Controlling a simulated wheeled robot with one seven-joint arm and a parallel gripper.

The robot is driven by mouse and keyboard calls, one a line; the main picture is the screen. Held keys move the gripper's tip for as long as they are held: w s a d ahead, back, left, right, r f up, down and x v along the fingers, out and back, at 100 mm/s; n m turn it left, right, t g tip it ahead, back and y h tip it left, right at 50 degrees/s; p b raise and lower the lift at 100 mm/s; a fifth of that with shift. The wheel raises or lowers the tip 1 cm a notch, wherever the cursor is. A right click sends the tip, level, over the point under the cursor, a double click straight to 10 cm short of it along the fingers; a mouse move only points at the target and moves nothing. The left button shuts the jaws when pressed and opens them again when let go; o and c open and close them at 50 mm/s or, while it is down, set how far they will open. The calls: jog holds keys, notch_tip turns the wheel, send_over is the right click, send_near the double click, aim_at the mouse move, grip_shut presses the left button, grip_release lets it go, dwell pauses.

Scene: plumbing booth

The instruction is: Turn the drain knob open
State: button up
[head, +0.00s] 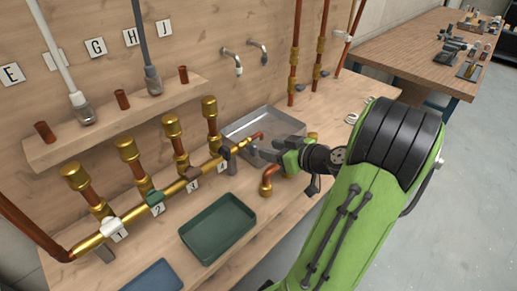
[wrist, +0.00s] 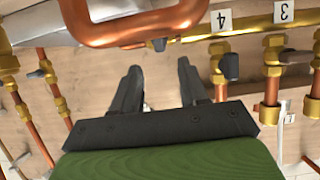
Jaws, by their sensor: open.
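The brass manifold (head: 150,203) runs along the bench and ends in a copper outlet pipe (head: 256,136) at the metal tray. In the wrist view a large copper bend (wrist: 140,30) fills the top middle. A small dark knob (wrist: 159,44) shows just below it; it looks like the drain knob, but I cannot tell its setting. My gripper (wrist: 159,78) is open and empty, its two fingers pointing toward this knob with a visible gap. In the head view my gripper (head: 255,151) is beside the outlet end, and hides the knob there.
Valve 4's dark handle (wrist: 230,66) is to the right of my fingers. A metal tray (head: 232,130) lies behind the gripper. A green tray (head: 218,228) and a blue tray (head: 153,277) are in front. A copper elbow (head: 267,180) stands close below my gripper.

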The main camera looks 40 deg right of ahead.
aim_at(256, 146)
jog(key=x, duration=0.5)
jog(key=shift+w+f, duration=0.15)
jog(key=shift+w, duration=0.2)
jog(key=shift+b, duration=0.35)
grip_shut()
